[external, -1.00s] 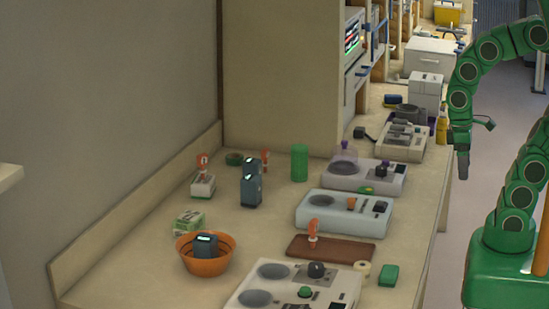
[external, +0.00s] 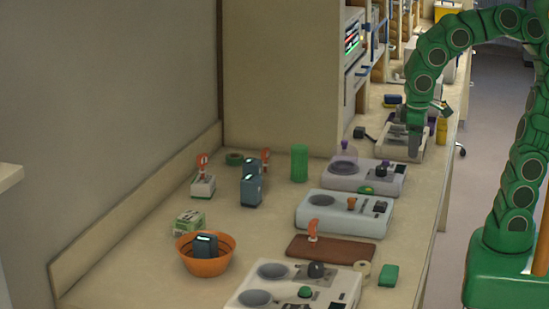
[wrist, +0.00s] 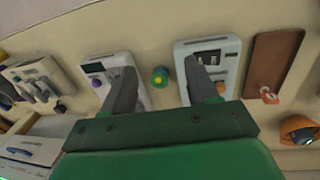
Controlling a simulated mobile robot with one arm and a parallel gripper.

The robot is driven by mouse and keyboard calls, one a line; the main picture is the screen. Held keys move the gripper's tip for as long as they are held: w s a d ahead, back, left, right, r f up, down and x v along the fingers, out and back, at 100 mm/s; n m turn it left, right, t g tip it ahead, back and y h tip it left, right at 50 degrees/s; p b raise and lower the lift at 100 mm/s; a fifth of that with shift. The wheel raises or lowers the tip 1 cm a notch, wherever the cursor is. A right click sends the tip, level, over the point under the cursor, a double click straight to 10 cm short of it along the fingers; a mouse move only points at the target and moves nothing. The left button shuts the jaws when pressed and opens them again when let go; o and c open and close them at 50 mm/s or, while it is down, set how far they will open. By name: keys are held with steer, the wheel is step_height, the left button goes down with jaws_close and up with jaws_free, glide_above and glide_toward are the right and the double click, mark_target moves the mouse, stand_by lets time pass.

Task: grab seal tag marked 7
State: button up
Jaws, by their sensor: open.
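Several orange-red tags show in the external view. One tag (external: 313,230) stands on a brown board (external: 345,250), one (external: 202,164) on a small white box, and one (external: 265,156) behind the dark blue devices. Their markings are too small to read, so I cannot tell which is 7. In the wrist view, an orange tag (wrist: 268,95) lies at the lower end of the brown board (wrist: 274,60). My gripper (external: 414,152) points down over the counter's far right part, apart from the tags. Its two fingers (wrist: 161,82) are spread and empty.
Grey and white panels (external: 343,212) line the counter's right side. An orange bowl (external: 204,265) holds a dark device. A green cylinder (external: 299,163) and dark blue devices (external: 250,188) stand mid-counter. A tall cabinet (external: 285,75) rises behind.

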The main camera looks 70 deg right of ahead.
steer(key=w+m+t+h, duration=0.2)
steer(key=w+m+t, duration=0.35)
steer(key=w, duration=2.65)
steer(key=m+h, duration=0.8)
steer(key=m, duration=0.3)
glide_above(266, 154)
steer(key=s+a, duration=0.2)
steer(key=a, duration=0.3)
step_height(266, 154, down, 7)
steer(key=f, duration=0.7)
steer(key=shift+d+f, duration=0.15)
steer(key=shift+d, duration=0.1)
steer(key=shift+x, duration=2.45)
steer(key=shift+f, duration=0.1)
jaws_close()
